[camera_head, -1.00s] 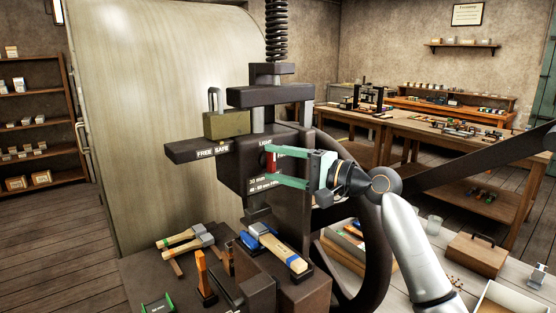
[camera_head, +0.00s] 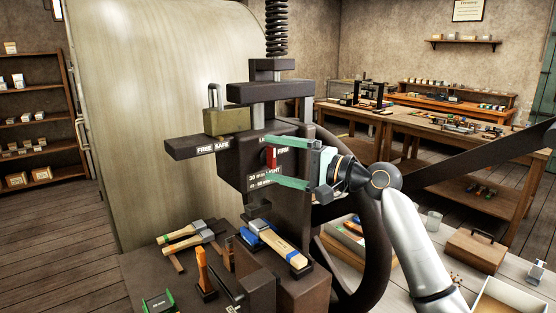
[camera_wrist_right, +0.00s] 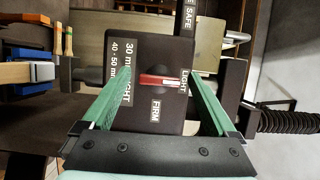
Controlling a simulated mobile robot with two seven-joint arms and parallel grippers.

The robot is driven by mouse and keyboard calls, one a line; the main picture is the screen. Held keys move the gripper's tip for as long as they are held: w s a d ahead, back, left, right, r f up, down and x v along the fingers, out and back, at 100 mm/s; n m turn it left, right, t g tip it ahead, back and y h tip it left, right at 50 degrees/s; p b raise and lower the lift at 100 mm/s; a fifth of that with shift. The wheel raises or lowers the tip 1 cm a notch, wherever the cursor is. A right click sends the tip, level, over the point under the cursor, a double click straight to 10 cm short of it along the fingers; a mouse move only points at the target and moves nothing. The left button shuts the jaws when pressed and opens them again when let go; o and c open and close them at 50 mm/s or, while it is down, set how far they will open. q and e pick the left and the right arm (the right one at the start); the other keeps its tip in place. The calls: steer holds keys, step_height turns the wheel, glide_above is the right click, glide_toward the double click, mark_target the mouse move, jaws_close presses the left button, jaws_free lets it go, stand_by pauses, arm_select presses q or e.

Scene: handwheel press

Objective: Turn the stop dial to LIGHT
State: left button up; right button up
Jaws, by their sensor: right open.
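The stop dial (camera_head: 270,157) is a red bar knob on the dark front of the press head (camera_head: 233,172). It stands upright in the head view. In the right wrist view the dial (camera_wrist_right: 160,80) lies level, and a pale mark at its right end faces the LIGHT label (camera_wrist_right: 184,80). The FIRM label (camera_wrist_right: 155,110) is below it. My right gripper (camera_head: 268,162) is open, with one green finger above the dial and one below. In the right wrist view the fingers (camera_wrist_right: 161,76) stand apart from the dial on both sides. My left gripper is out of view.
A brass padlock (camera_head: 223,121) stands on the FREE/SAFE bar (camera_head: 198,148) to the left. The large dark handwheel (camera_head: 378,240) is behind my right wrist. Mallets (camera_head: 190,235) and a wooden-handled tool (camera_head: 275,243) lie below on the press base. A spring (camera_head: 277,30) rises above.

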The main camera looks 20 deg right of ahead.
steer(key=b+v, duration=0.2)
steer(key=v, duration=1)
steer(key=shift+s+d+b, duration=0.2)
steer(key=shift+b, duration=0.2)
